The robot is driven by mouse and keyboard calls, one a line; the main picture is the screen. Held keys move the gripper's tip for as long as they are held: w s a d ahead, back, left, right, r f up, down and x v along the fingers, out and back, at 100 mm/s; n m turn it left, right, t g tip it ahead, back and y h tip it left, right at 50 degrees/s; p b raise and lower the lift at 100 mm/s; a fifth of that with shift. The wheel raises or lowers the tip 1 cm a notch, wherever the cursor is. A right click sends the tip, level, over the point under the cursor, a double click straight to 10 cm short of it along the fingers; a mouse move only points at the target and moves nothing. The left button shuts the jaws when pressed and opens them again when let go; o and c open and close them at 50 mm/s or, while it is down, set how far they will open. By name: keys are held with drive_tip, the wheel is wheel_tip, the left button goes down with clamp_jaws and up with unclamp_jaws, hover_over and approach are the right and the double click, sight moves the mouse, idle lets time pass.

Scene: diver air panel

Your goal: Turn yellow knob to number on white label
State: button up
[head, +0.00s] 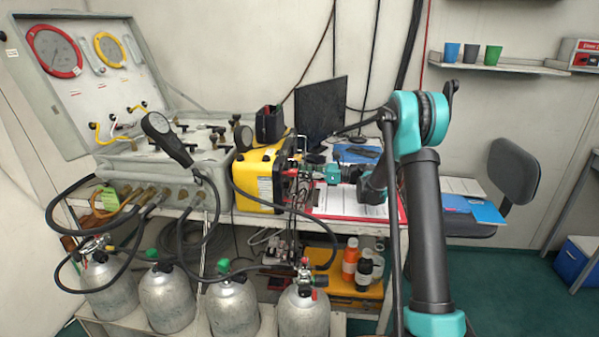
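The air panel is a grey open case (165,172) on the bench at the left, with dark knobs and fittings on its top. I cannot make out a yellow knob or a number on a label. A yellow box (252,185) stands to the right of the case, with a small pale label (265,188) on its front, too small to read. My gripper (297,172) points left at the right side of the yellow box, among small red and metal parts. Its fingers are too small and cluttered to tell whether they touch anything.
Black hoses (212,215) loop from the case to several grey cylinders (233,308) below. A dark monitor (320,108) stands behind my gripper. A red-edged paper board (350,206) lies on the bench. A chair (512,170) is at the right.

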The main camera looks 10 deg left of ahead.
drive_tip(key=shift+c, duration=0.3)
clamp_jaws()
drive_tip(key=shift+m, duration=0.3)
drive_tip(key=m, duration=0.3)
drive_tip(key=shift+m, duration=0.4)
drive_tip(key=m, duration=0.8)
drive_tip(key=shift+w+m, duration=0.1)
drive_tip(key=shift+m, duration=0.3)
drive_tip(key=m, duration=0.4)
drive_tip(key=shift+g, duration=0.3)
drive_tip(key=shift+m, duration=0.3)
